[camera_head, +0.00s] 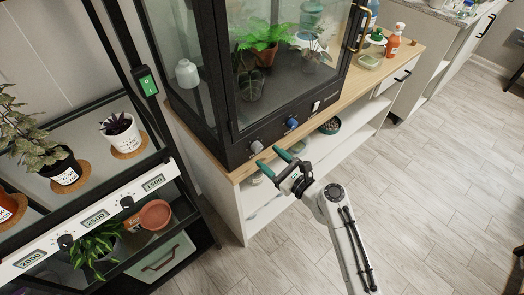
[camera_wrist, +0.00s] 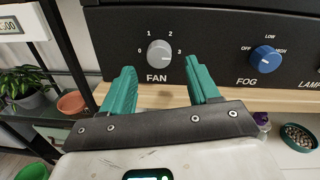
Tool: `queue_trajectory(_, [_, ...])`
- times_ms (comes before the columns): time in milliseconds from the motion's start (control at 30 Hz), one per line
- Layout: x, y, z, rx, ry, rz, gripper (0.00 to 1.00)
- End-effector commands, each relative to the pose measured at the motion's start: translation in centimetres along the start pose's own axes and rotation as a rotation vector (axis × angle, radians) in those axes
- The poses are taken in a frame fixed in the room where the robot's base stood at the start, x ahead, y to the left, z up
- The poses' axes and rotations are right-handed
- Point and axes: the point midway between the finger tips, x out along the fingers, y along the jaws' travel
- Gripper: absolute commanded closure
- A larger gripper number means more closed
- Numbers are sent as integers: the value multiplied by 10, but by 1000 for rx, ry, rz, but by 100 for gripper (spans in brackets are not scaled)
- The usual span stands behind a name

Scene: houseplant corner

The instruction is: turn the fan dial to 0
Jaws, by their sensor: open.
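The fan dial (camera_wrist: 160,53) is a round light-grey knob on the black front panel of the glass cabinet. FAN is printed below it, with 0, 1, 2 and 3 around it. I cannot clearly tell which number it points to. In the head view the dial (camera_head: 256,147) is at the cabinet's lower left front. My gripper (camera_wrist: 162,72) has two teal fingers, spread apart and empty, one to each lower side of the dial in the wrist view. In the head view my gripper (camera_head: 272,160) is just in front of and below the panel, apparently not touching the dial.
A blue fog dial (camera_wrist: 265,59) is to the right of the fan dial. The wooden shelf edge (camera_wrist: 290,101) runs below the panel. A black plant rack (camera_head: 150,185) with potted plants stands on the left. The floor (camera_head: 420,200) on the right is clear.

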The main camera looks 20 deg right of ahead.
Motion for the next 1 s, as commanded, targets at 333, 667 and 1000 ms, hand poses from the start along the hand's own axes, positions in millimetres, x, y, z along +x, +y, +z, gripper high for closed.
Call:
queue_trajectory(333, [38,1,0,-2,0,2,40])
queue_trajectory(667, [40,1,0,-2,1,2,40])
queue_trajectory(1000, [40,1,0,-2,1,2,73])
